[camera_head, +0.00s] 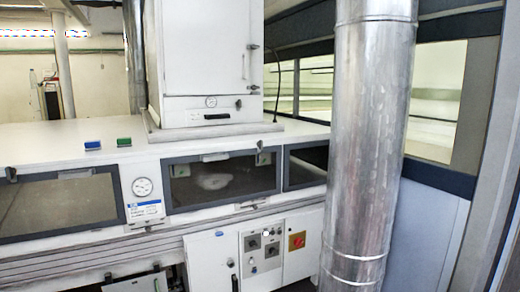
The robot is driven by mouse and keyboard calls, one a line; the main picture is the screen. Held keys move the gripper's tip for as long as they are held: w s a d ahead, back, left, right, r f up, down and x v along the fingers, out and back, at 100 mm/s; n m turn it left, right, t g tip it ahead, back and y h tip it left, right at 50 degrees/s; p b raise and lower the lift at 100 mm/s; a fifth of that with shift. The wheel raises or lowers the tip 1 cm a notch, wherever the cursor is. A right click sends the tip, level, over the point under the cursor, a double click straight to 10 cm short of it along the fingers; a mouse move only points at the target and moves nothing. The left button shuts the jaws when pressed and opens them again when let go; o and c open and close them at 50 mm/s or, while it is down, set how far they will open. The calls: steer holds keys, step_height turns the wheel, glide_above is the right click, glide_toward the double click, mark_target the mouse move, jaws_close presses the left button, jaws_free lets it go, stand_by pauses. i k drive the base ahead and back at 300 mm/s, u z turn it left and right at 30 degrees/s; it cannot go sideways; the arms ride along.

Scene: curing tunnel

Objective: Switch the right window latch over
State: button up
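The white tunnel housing (60,132) has a row of dark-framed windows along its front. The middle window (222,183) is shut, with a pale handle on its top edge and another low on the right. A small dark latch-like fitting (261,146) shows by its upper right corner; its position is too small to tell. A similar dark fitting (11,173) is at the top of the left window (60,204). The right window (307,165) is partly hidden behind a duct. I cannot tell which fitting is the right window latch. My gripper is not in view.
A thick metal duct (368,140) stands upright at the right in front of the housing. A white cabinet (205,55) rises from the top. A gauge (143,187), a switch panel (262,248) and a red-yellow switch (297,241) are on the front. Lower doors show at the bottom.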

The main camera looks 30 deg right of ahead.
mark_target(259, 145)
steer(key=z, duration=0.35)
steer(key=k, duration=0.5)
steer(key=z, duration=0.95)
steer(key=i, duration=1.2)
steer(key=u, duration=0.9)
steer(key=i, duration=0.85)
steer(key=u, duration=0.95)
